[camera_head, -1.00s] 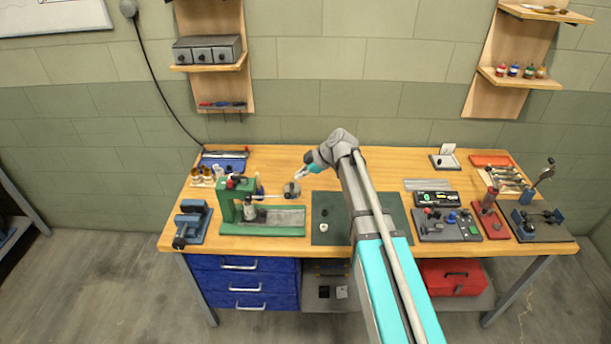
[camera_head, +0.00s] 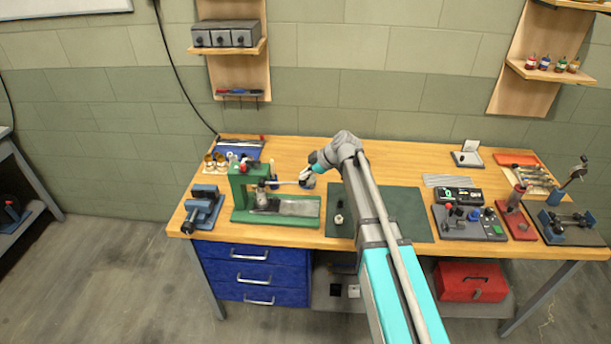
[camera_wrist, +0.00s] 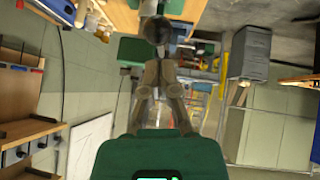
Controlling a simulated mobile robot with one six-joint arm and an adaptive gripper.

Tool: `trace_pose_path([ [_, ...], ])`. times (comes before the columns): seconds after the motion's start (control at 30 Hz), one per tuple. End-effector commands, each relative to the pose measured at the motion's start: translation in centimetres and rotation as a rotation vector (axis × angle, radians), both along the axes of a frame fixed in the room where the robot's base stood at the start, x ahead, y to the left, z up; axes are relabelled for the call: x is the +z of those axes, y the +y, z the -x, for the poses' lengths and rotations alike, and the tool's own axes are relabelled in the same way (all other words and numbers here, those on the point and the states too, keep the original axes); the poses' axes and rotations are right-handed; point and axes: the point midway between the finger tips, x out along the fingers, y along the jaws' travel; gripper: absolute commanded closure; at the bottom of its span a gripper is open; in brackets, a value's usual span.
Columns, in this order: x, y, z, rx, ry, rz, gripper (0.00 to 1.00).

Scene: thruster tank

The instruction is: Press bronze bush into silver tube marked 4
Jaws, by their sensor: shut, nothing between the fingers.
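The green press (camera_head: 240,188) stands on the left half of the bench. Its pale lever reaches right to a dark round knob (camera_head: 307,183), which also shows in the wrist view (camera_wrist: 157,29). My gripper (camera_head: 306,175) is at the knob from above; its fingertips (camera_wrist: 157,66) are together and empty in the wrist view. Whether they touch the knob is unclear. A small grey part (camera_head: 262,192) is under the press ram, too small to tell as tube or bush. No number 4 is readable.
A green mat (camera_head: 400,215) with a small pale part (camera_head: 339,219) lies right of the press. A blue vice (camera_head: 203,208) is at the left. A control box (camera_head: 468,222), red stand (camera_head: 515,215) and blue fixture (camera_head: 570,222) fill the right end.

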Motion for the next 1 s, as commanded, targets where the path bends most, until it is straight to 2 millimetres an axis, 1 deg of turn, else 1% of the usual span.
trace_pose_path([
  [0.03,-0.5,0.0,-0.1,0.000,0.000,0.000,1.00],
  [0.17,-0.8,-0.1,-0.2,0.000,0.000,0.000,1.00],
  [0.67,-1.0,-0.1,-0.2,0.000,0.000,0.000,1.00],
  [0.9,-2.2,-0.3,-0.3,0.000,0.000,0.000,1.00],
  [1.0,-2.4,-0.3,-0.3,0.000,0.000,0.001,1.00],
])
